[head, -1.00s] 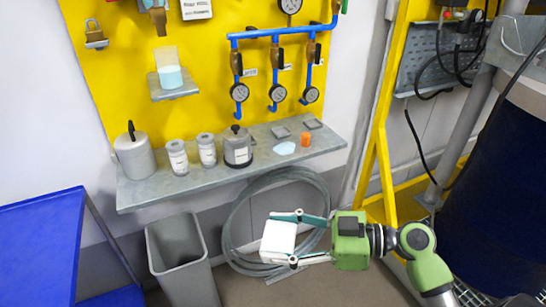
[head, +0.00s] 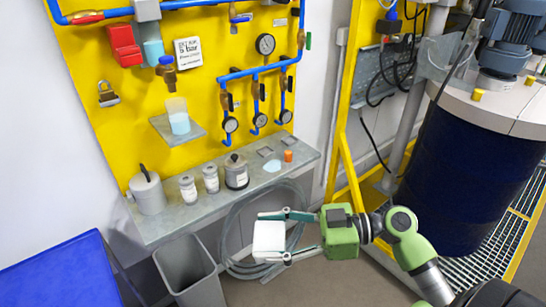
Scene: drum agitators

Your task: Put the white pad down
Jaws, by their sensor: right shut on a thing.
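My right gripper (head: 287,237) is shut on the white pad (head: 268,241), a white block held between its two fingers. The pad is in the air in front of the grey shelf (head: 205,205), with the coiled grey hose behind it. It appears apart from the shelf. My left gripper is not in view.
The shelf holds a grey can (head: 148,194), two small jars, a dark-lidded jar (head: 236,173), a light blue patch (head: 272,166) and an orange cap (head: 288,156). A grey bin (head: 190,274) stands below, beside a blue surface (head: 62,273). A dark blue drum (head: 470,160) stands right.

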